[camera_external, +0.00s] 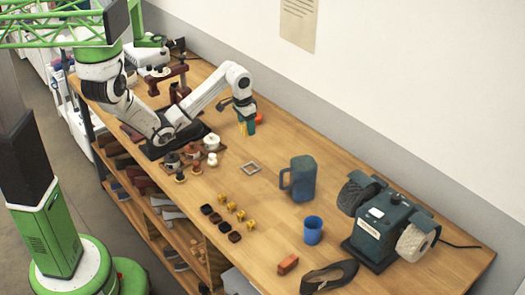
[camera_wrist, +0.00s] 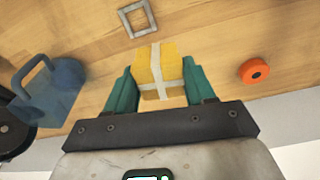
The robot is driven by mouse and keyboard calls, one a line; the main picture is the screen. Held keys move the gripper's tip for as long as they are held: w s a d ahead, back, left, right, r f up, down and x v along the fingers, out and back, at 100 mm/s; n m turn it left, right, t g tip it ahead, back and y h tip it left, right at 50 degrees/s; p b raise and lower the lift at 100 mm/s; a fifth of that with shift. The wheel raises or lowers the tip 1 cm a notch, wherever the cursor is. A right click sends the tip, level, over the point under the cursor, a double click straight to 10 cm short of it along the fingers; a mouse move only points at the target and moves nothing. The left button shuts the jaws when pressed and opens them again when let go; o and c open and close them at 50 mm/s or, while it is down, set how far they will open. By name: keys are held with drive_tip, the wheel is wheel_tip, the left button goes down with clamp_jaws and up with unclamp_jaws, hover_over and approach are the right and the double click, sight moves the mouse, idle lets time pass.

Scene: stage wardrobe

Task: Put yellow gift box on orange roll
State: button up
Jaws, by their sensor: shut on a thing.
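My gripper (camera_wrist: 158,72) is shut on the yellow gift box (camera_wrist: 156,63), which has a pale ribbon; its green fingers press on two sides. In the external view my gripper (camera_external: 248,122) is low over the back part of the bench, and mostly hides the box (camera_external: 243,129). I cannot tell whether the box touches the bench top. The orange roll (camera_wrist: 254,71) lies on the wood to the right of my gripper in the wrist view, apart from the box. In the external view the roll (camera_external: 259,118) is just behind and right of my gripper.
A grey square frame (camera_external: 250,168) lies on the bench (camera_external: 330,160) in front. A blue pitcher (camera_external: 302,178), a blue cup (camera_external: 313,230) and a bench grinder (camera_external: 382,228) stand to the right. Small yellow and dark pieces lie near the front edge. A wall runs behind.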

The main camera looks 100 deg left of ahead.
drive_tip(key=s+a+r+n+b, duration=0.1)
drive_tip(key=s+a, duration=0.5)
drive_tip(key=a, duration=0.4)
drive_tip(key=s+a+r+b, duration=0.1)
drive_tip(key=s+a, duration=0.4)
drive_tip(key=a, duration=0.4)
drive_tip(key=w+a+f+b, duration=0.4)
drive_tip(key=b, duration=0.3)
drive_tip(key=w+a+f+b, duration=0.4)
drive_tip(key=w+b, duration=0.1)
drive_tip(key=b, duration=0.3)
drive_tip(key=shift+a+f, duration=0.2)
drive_tip(key=shift+a, duration=0.05)
drive_tip(key=shift+w+a+f+b, duration=0.5)
drive_tip(key=shift+f+b, duration=0.05)
drive_tip(key=shift+f, duration=1.85)
